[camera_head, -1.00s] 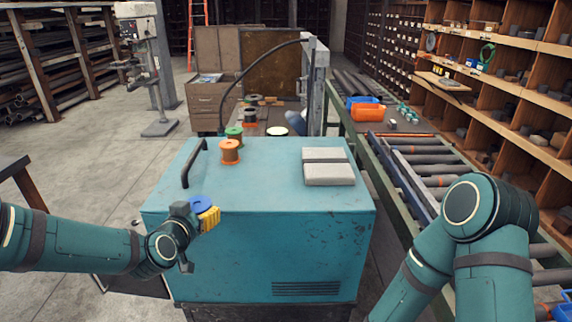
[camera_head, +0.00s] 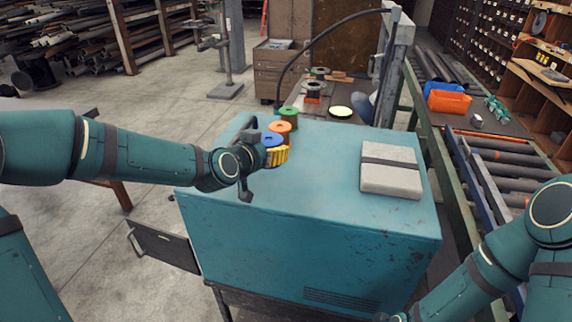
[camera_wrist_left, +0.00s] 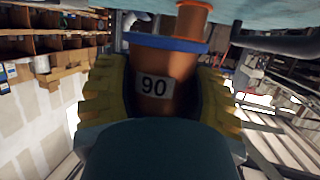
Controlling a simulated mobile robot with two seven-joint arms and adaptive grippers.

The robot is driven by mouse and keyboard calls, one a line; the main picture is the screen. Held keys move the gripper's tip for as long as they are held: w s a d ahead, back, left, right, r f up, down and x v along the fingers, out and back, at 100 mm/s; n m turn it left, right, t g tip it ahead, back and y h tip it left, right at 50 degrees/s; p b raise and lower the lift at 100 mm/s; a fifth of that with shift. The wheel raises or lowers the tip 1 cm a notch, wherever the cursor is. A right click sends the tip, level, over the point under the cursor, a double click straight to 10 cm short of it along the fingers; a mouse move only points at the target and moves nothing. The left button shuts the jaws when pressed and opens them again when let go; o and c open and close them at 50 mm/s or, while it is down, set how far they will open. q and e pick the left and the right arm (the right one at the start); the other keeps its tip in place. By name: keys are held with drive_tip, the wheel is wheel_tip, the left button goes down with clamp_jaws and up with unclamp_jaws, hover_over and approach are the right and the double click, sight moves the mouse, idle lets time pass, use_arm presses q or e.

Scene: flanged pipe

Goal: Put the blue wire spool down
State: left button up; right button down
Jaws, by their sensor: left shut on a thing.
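The blue wire spool (camera_head: 271,138) is in my left gripper (camera_head: 280,155), at the left side of the teal cabinet's top (camera_head: 325,160), close in front of the orange spool (camera_head: 281,127). In the left wrist view, the yellow-padded fingers of the left gripper (camera_wrist_left: 160,95) close on both sides of the spool's copper-brown body (camera_wrist_left: 165,68), which bears a "90" label. A blue flange and the orange spool (camera_wrist_left: 192,17) show beyond it. I cannot tell whether the held spool touches the cabinet top.
A green spool (camera_head: 289,112) stands behind the orange one. A grey strapped block (camera_head: 390,170) lies on the cabinet's right part; the top between is clear. A black handle stands near the left edge. A roller conveyor (camera_head: 490,160) runs along the right.

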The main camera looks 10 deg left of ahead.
sight(270, 180)
use_arm(q)
wheel_tip(270, 180, down, 5)
drive_tip(key=shift+w+f, duration=0.15)
drive_tip(key=shift+f, duration=0.25)
drive_tip(key=shift+d+r, duration=0.1)
drive_tip(key=o, duration=0.9)
drive_tip(key=shift+f+b, duration=0.25)
drive_tip(key=shift+b, duration=0.1)
drive_tip(key=o, duration=0.4)
drive_tip(key=shift+r, duration=0.1)
